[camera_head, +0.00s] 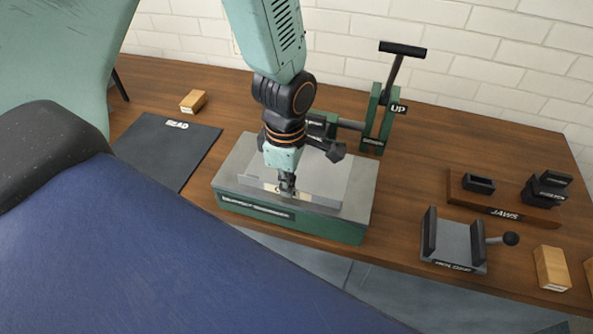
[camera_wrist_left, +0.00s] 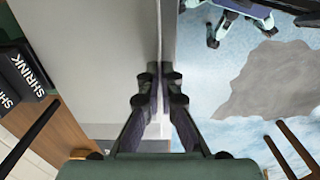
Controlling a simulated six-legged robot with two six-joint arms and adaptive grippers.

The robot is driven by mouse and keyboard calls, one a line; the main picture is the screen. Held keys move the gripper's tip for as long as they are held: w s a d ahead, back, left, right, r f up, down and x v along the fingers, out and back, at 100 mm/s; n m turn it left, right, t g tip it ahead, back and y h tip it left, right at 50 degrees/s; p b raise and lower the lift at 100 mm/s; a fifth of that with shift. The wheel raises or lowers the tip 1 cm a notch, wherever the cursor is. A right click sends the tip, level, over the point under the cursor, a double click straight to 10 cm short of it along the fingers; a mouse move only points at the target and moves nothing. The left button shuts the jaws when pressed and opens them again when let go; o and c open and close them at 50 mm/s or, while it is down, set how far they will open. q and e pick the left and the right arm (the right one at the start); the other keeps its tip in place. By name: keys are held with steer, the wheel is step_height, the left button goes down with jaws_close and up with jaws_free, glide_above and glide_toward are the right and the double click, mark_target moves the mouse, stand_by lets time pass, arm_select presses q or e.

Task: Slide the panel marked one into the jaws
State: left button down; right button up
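The panel (camera_head: 325,201) is a thin grey sheet with an upright front flange, lying over the grey-topped green stand (camera_head: 355,229). Part of a white mark shows behind my fingers; I cannot read it fully. My left gripper (camera_head: 287,187) points down at the flange. In the left wrist view its fingers (camera_wrist_left: 158,88) are closed on both sides of the panel's edge (camera_wrist_left: 165,40). The dark jaws (camera_head: 335,151) of the lever machine are behind my arm, partly hidden. Black blocks marked SHRINK (camera_wrist_left: 22,70) show in the left wrist view. My right gripper is not in view.
The lever (camera_head: 393,75) marked UP stands raised at the back. A wooden JAWS board (camera_head: 480,206) with black blocks is at right, above a small grey vise (camera_head: 455,245). A dark mat (camera_head: 165,145) marked BEAD lies left. Wood blocks (camera_head: 194,101) sit around.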

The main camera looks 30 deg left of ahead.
mark_target(296, 175)
arm_select(q)
steer(key=shift+w+r, duration=0.1)
steer(key=shift+w, duration=0.1)
steer(key=shift+w, duration=0.15)
steer(key=shift+w+a, duration=0.15)
steer(key=shift+w, duration=0.3)
steer(key=shift+w+a, duration=0.1)
steer(key=shift+w, duration=0.15)
steer(key=shift+w+a, duration=0.1)
steer(key=shift+w, duration=0.4)
steer(key=shift+w+a+p, duration=0.25)
steer(key=shift+w+p, duration=0.15)
steer(key=shift+w, duration=0.65)
steer(key=c, duration=0.9)
jaws_free()
steer(key=shift+o, duration=0.2)
